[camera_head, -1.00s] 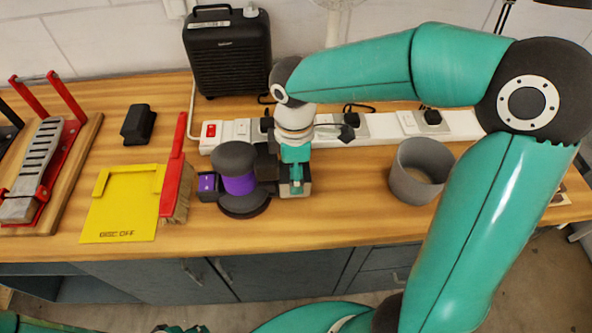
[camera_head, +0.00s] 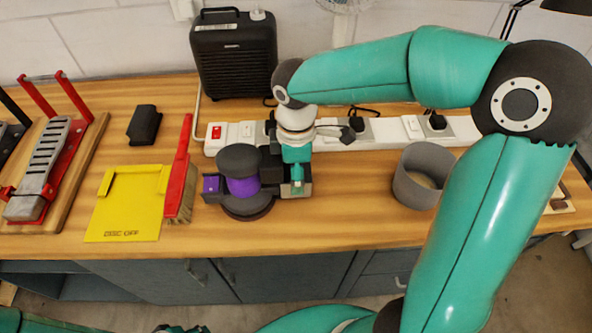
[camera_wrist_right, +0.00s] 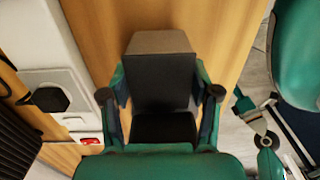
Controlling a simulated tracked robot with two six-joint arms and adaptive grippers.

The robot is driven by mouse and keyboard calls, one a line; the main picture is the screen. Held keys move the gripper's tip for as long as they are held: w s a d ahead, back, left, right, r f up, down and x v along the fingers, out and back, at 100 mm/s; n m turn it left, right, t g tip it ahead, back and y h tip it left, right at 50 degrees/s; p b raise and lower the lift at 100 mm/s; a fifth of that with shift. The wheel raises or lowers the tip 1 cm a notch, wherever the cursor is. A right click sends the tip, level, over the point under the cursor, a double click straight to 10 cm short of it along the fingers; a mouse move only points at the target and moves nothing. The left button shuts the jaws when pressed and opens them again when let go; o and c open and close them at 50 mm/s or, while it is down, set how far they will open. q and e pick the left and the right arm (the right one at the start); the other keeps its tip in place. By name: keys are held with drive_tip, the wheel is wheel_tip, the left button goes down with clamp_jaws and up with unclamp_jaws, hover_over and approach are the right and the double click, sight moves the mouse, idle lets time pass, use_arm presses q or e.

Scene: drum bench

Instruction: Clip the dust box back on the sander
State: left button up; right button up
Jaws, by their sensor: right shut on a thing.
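The sander (camera_head: 243,187), dark grey with a purple band, stands on the wooden bench left of my right gripper. My right gripper (camera_head: 297,183) points down and is shut on the dust box (camera_head: 305,190), a dark box at the sander's right side. In the right wrist view the dust box (camera_wrist_right: 160,83) sits between the fingers of my right gripper (camera_wrist_right: 160,98), with a lighter grey-brown end face. I cannot tell whether the box touches the sander. Part of my left gripper (camera_head: 180,329) shows at the bottom edge; its fingers are not clear.
A white power strip (camera_head: 345,132) with plugs runs behind. A black heater (camera_head: 234,60) stands at the back. A grey round cup (camera_head: 420,175) stands to the right. Bare bench lies between gripper and cup.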

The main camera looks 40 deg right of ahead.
drive_tip(key=shift+f, duration=0.3)
idle(0.6)
drive_tip(key=o, duration=1.1)
wheel_tip(320, 180, up, 12)
drive_tip(key=shift+f, duration=0.1)
